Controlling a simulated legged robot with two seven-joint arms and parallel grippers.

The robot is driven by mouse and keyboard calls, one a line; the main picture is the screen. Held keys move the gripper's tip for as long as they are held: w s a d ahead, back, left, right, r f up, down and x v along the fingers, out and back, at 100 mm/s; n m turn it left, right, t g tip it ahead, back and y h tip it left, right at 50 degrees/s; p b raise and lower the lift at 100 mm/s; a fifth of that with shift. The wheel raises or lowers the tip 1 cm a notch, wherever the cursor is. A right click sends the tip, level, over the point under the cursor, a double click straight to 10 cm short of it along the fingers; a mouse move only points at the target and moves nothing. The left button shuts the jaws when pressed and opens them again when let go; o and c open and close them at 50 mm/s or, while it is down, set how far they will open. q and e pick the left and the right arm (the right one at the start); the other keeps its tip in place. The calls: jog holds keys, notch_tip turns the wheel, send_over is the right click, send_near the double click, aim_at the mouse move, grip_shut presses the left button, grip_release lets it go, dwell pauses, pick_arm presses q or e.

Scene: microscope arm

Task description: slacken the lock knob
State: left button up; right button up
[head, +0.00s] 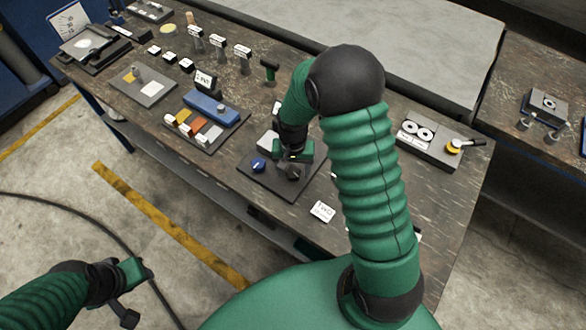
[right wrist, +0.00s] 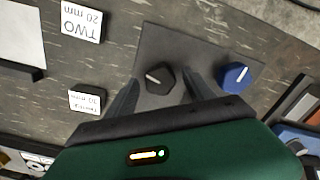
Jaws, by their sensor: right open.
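A black faceted knob (head: 293,173) with a pale line on top sits on a dark square plate (head: 284,189) on the bench. It also shows in the right wrist view (right wrist: 160,77). A blue knob (head: 258,165) with a pale line is on the same plate, seen right of the black one in the right wrist view (right wrist: 235,75). No label shows which is the lock knob. My right gripper (head: 293,160) is open over the black knob, with one finger on each side; contact cannot be told. My left gripper (head: 130,289) is off the bench, its jaws unclear.
A blue block on a plate with coloured pieces (head: 207,132) stands left of the knob plate. White label cards (head: 322,211) lie nearby. A board with white rings and a yellow part (head: 431,145) is to the right. The bench's front edge is close.

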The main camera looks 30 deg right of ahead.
aim_at(293, 171)
grip_shut()
jog(key=shift+r+n+p, duration=0.15)
jog(key=shift+n+p, duration=0.25)
jog(key=shift+n, duration=0.1)
grip_release()
notch_tip(293, 171, up, 16)
jog(key=shift+r, duration=0.25)
dwell(0.3)
